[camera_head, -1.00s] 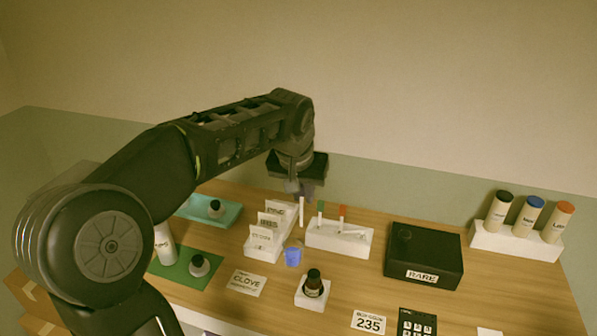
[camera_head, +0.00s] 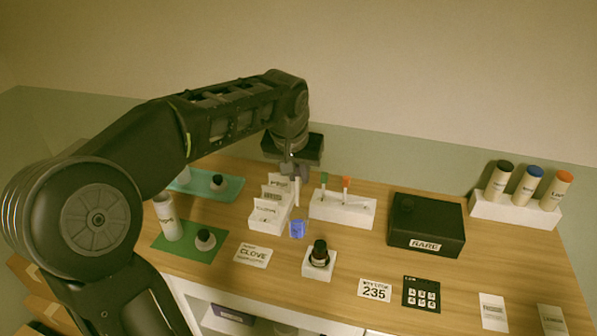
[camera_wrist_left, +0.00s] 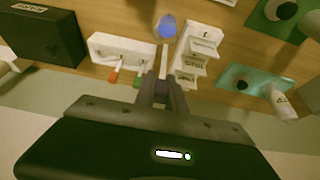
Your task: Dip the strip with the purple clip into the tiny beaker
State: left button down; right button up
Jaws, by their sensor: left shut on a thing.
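The tiny beaker (camera_head: 297,229) is small and blue and stands on the wooden table in front of the white racks. It also shows in the left wrist view (camera_wrist_left: 166,27). My left gripper (camera_head: 292,172) is shut on the white strip (camera_head: 297,190), which hangs upright below the fingers, above and behind the beaker. In the left wrist view my fingers (camera_wrist_left: 160,88) hold the strip (camera_wrist_left: 164,62), which points toward the beaker; the strip's end looks apart from it. The purple clip is mostly hidden between the fingers. My right gripper is out of view.
A white card rack (camera_head: 268,216) stands left of the beaker, and a white strip holder (camera_head: 342,211) with green and red clips stands right. A dark bottle on a white block (camera_head: 318,276) is in front. A black box (camera_head: 426,228) sits farther right.

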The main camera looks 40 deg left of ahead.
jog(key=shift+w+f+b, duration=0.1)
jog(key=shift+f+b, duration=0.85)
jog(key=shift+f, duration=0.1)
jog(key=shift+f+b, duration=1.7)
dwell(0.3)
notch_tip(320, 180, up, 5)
jog(key=p, duration=0.5)
dwell(0.6)
